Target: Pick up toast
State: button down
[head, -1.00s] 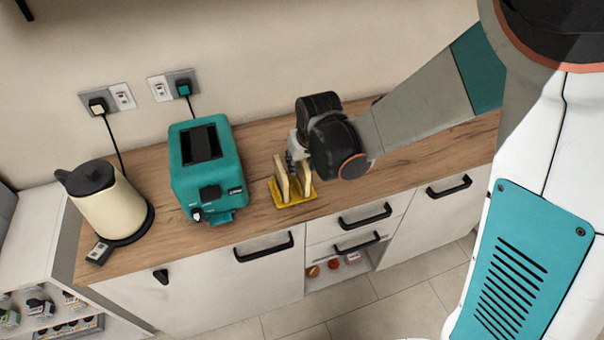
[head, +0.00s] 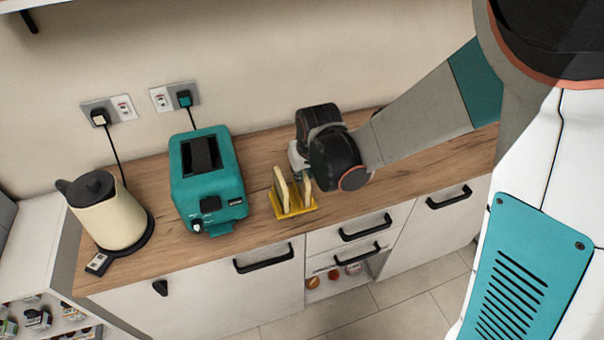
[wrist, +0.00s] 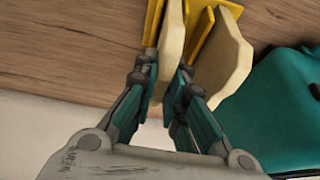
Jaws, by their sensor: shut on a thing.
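Two pale toast slices stand upright in a yellow rack (head: 292,211) on the wooden counter. My gripper (wrist: 165,76) is shut on the right toast slice (head: 306,186), the one farther from the toaster. In the wrist view this held toast slice (wrist: 171,45) passes between the two fingertips, with its upper part still among the yellow rack's bars (wrist: 202,38). The other toast slice (head: 281,190) stands free beside it, and shows in the wrist view (wrist: 226,62) to the right of the fingers. In the head view my wrist hides most of the fingers.
A teal toaster (head: 206,187) stands close left of the rack. A cream kettle (head: 108,215) stands on its base farther left. The wall is behind, with plugged sockets (head: 109,110). The counter to the right of the rack is largely clear under my arm.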

notch_tip(320, 180, up, 20)
jog(key=p, duration=1.4)
jog(key=shift+s+r, duration=0.1)
jog(key=shift+a+r, duration=0.1)
